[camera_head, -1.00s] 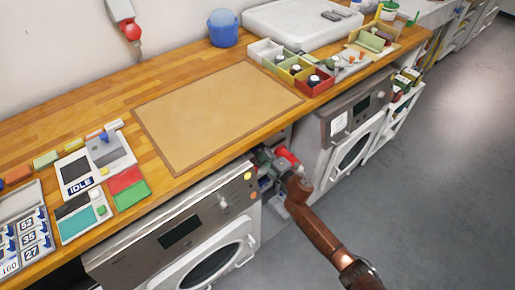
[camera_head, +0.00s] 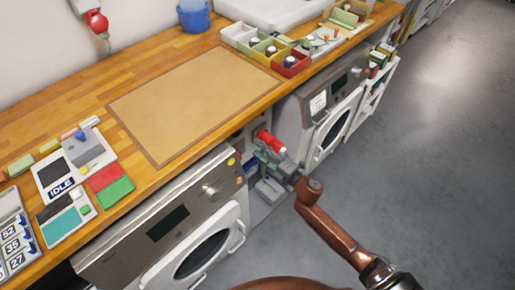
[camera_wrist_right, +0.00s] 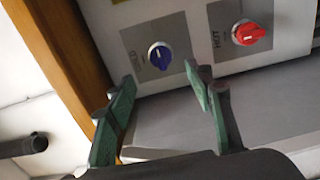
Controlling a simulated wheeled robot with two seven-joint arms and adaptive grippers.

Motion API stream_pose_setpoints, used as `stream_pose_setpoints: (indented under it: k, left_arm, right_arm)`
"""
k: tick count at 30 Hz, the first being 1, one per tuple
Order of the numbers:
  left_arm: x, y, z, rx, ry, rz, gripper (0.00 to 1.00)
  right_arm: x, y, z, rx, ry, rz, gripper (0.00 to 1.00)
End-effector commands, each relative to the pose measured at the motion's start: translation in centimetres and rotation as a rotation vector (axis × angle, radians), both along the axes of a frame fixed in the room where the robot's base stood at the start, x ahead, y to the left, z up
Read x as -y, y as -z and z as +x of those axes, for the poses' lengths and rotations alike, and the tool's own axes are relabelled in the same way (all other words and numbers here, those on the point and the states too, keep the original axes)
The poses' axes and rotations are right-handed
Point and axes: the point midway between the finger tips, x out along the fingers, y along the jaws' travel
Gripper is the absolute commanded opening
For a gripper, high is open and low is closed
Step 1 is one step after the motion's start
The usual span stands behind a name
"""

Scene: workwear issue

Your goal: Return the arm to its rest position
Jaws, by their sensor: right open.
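My right gripper (camera_head: 268,162) is in the gap between two front-loading machines, below the worktop's front edge. In the right wrist view its two green fingers (camera_wrist_right: 160,78) stand apart with nothing between them. A blue knob (camera_wrist_right: 159,56) is on a grey plate just beyond the fingertips. A red knob (camera_wrist_right: 248,33), on a plate marked HOT, is to its right. The fingers look clear of both knobs, though the exact distance is hard to tell. The red knob also shows in the head view (camera_head: 270,141), just above the gripper. My left gripper is out of view.
The wooden worktop (camera_head: 95,100) carries a tan mat (camera_head: 190,105), a blue bucket (camera_head: 194,15) and small coloured bins (camera_head: 290,66). The left machine (camera_head: 165,225) and right machine (camera_head: 318,112) flank the gripper. The grey floor (camera_head: 430,150) at right is clear.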

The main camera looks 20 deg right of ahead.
Motion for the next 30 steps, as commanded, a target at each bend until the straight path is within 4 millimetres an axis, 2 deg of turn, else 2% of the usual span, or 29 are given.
stream_pose_setpoints:
  k: [10,11,14,17,21,23,24,26,30]
  left_arm:
    - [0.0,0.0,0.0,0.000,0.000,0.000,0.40]
    - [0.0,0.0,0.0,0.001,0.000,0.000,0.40]
    - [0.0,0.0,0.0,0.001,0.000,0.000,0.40]
    - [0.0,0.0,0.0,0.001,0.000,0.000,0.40]
    - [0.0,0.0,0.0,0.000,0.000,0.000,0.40]
    - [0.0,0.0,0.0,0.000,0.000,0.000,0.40]
    - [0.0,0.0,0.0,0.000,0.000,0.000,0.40]
    - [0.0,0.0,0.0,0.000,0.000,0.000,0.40]
    - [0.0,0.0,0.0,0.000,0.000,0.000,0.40]
  right_arm:
    - [0.0,0.2,0.0,-0.004,0.002,0.003,0.48]
    - [0.2,0.5,0.0,-0.010,0.007,0.007,0.48]
    - [1.2,2.9,-0.5,-0.065,0.042,0.046,0.48]
    - [3.2,7.8,-1.7,-0.171,0.116,0.121,0.48]
    - [6.4,16.7,-5.2,-0.363,0.259,0.256,0.48]
    - [7.5,20.4,-7.3,-0.442,0.323,0.310,0.48]
    - [8.2,22.9,-8.8,-0.495,0.366,0.347,0.48]
    - [9.1,26.4,-11.2,-0.571,0.429,0.397,0.48]
    - [10.6,34.1,-17.9,-0.743,0.581,0.508,0.48]
